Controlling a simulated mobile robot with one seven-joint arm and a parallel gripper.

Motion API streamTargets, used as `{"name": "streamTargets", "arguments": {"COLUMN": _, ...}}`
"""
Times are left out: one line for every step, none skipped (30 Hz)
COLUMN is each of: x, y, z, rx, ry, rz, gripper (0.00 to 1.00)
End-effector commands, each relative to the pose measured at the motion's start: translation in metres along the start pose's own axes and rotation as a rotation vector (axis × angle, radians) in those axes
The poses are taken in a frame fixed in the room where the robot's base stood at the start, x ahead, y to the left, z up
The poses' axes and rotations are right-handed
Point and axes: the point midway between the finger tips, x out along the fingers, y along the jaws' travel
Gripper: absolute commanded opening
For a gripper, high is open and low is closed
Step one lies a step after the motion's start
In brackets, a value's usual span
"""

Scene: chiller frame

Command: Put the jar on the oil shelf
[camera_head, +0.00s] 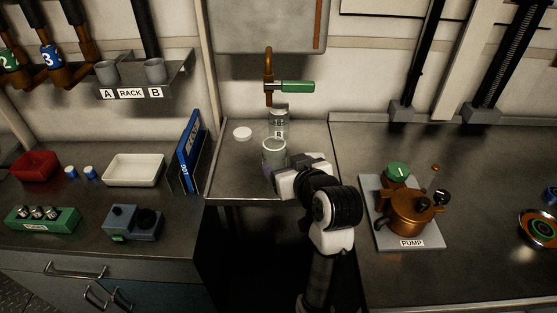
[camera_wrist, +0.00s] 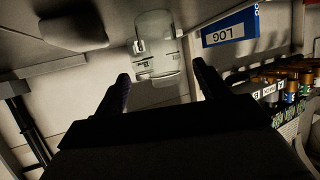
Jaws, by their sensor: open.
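A clear glass jar (camera_head: 279,121) with a small label stands on the metal ledge under the tap. A second clear, open-topped glass vessel (camera_head: 273,153) appears just in front of it, close to my gripper (camera_head: 277,174). In the wrist view, which looks upside down, a labelled clear jar (camera_wrist: 155,50) is ahead of and between the fingertips of my open gripper (camera_wrist: 160,71). I cannot tell which vessel this is, or whether the fingers touch it. Nothing is clearly gripped. I cannot identify the oil shelf for certain.
A white lid (camera_head: 242,133) lies left of the jar. A brown tap with a green handle (camera_head: 290,87) hangs above. A blue log binder (camera_head: 189,147) stands left of the ledge. The copper pump (camera_head: 408,212) is at right. The wrist view shows a row of small bottles (camera_wrist: 290,88).

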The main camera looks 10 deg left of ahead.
Motion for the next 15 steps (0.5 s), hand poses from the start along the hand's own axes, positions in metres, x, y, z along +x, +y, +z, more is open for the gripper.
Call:
{"name": "streamTargets", "arguments": {"x": -0.011, "y": 0.0, "z": -0.003, "rx": -0.001, "ry": 0.0, "rz": 0.001, "gripper": 0.73}}
{"name": "streamTargets", "arguments": {"x": -0.013, "y": 0.0, "z": -0.005, "rx": 0.003, "ry": -0.004, "rz": -0.002, "gripper": 0.73}}
{"name": "streamTargets", "arguments": {"x": -0.014, "y": 0.0, "z": -0.006, "rx": 0.003, "ry": -0.005, "rz": -0.003, "gripper": 0.73}}
{"name": "streamTargets", "arguments": {"x": -0.016, "y": 0.0, "z": -0.005, "rx": 0.003, "ry": -0.005, "rz": -0.003, "gripper": 0.73}}
{"name": "streamTargets", "arguments": {"x": -0.018, "y": 0.0, "z": -0.005, "rx": 0.004, "ry": -0.005, "rz": -0.003, "gripper": 0.73}}
{"name": "streamTargets", "arguments": {"x": -0.02, "y": 0.0, "z": -0.005, "rx": 0.003, "ry": -0.006, "rz": -0.004, "gripper": 0.73}}
{"name": "streamTargets", "arguments": {"x": -0.021, "y": 0.0, "z": -0.005, "rx": 0.003, "ry": -0.004, "rz": -0.004, "gripper": 0.73}}
{"name": "streamTargets", "arguments": {"x": -0.023, "y": 0.0, "z": -0.005, "rx": 0.004, "ry": -0.005, "rz": -0.004, "gripper": 0.73}}
{"name": "streamTargets", "arguments": {"x": -0.025, "y": 0.0, "z": -0.005, "rx": 0.003, "ry": -0.005, "rz": -0.005, "gripper": 0.73}}
{"name": "streamTargets", "arguments": {"x": -0.026, "y": 0.0, "z": -0.005, "rx": 0.002, "ry": -0.004, "rz": -0.005, "gripper": 0.73}}
{"name": "streamTargets", "arguments": {"x": -0.028, "y": 0.0, "z": -0.004, "rx": 0.002, "ry": -0.003, "rz": -0.004, "gripper": 0.73}}
{"name": "streamTargets", "arguments": {"x": -0.029, "y": 0.0, "z": -0.004, "rx": 0.003, "ry": -0.004, "rz": -0.004, "gripper": 0.73}}
{"name": "streamTargets", "arguments": {"x": -0.031, "y": 0.0, "z": -0.004, "rx": 0.002, "ry": -0.004, "rz": -0.004, "gripper": 0.73}}
{"name": "streamTargets", "arguments": {"x": -0.032, "y": 0.0, "z": -0.003, "rx": 0.001, "ry": -0.003, "rz": -0.003, "gripper": 0.73}}
{"name": "streamTargets", "arguments": {"x": -0.033, "y": 0.0, "z": -0.003, "rx": 0.001, "ry": -0.002, "rz": -0.002, "gripper": 0.73}}
